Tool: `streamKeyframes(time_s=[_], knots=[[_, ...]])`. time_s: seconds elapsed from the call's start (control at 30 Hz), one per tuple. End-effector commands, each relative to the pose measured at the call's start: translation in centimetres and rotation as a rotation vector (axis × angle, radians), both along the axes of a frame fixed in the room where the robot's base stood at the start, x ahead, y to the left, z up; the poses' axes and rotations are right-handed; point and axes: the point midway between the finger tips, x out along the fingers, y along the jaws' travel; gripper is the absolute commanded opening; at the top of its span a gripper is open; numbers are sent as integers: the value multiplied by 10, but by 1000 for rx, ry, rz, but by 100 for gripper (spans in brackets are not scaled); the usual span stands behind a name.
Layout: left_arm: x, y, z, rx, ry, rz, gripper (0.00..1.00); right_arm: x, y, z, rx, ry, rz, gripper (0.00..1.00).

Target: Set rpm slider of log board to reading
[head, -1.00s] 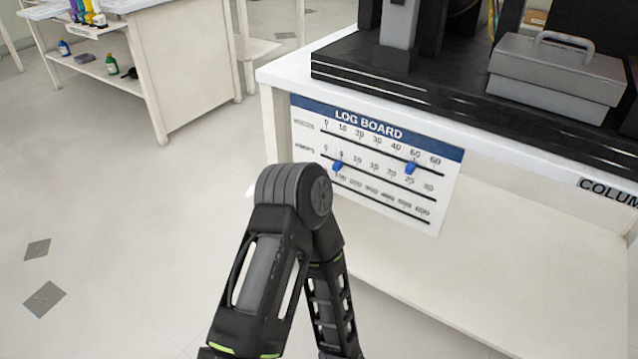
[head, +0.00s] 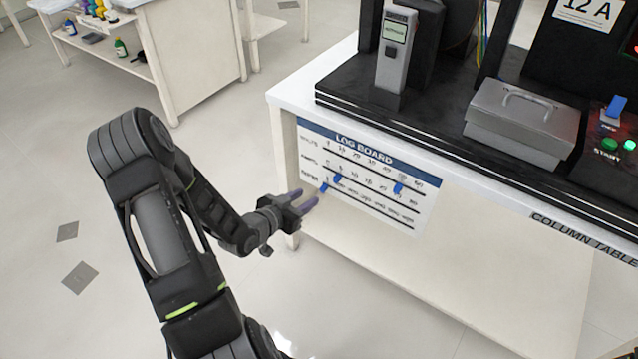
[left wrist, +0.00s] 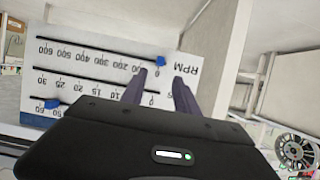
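The white log board (head: 420,215) with a blue header hangs on the table's front. Blue sliders (head: 398,188) show on it; one near its left side (head: 323,187) is close to my left gripper's fingertips. My left gripper (head: 301,199) is open and points at the board's left part. In the left wrist view the board (left wrist: 95,45) appears upside down. The rpm slider (left wrist: 160,61) sits near the 0 end of the row labelled RPM, just beyond and between the open fingertips (left wrist: 160,75). Whether they touch it I cannot tell. My right gripper is out of view.
On the column table (head: 460,140) stand a grey handheld meter (head: 395,50) with a small unreadable display, a grey lidded box (head: 520,125) and a panel with a green start button (head: 609,145). A side bench (head: 190,60) is at the back left. Floor left is clear.

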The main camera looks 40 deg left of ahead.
Motion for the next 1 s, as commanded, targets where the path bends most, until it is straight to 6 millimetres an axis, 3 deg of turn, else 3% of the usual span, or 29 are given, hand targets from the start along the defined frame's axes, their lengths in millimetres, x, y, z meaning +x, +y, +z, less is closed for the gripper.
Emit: streamKeyframes(time_s=[0.27, 0.7, 1.0], knots=[[4, -1, -4, -2, 2, 0, 36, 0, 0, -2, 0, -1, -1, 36], [59, 0, -27, -3, 2, 0, 36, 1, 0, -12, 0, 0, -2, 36], [72, 1, -32, -3, 4, 1, 36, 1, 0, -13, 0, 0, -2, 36]])
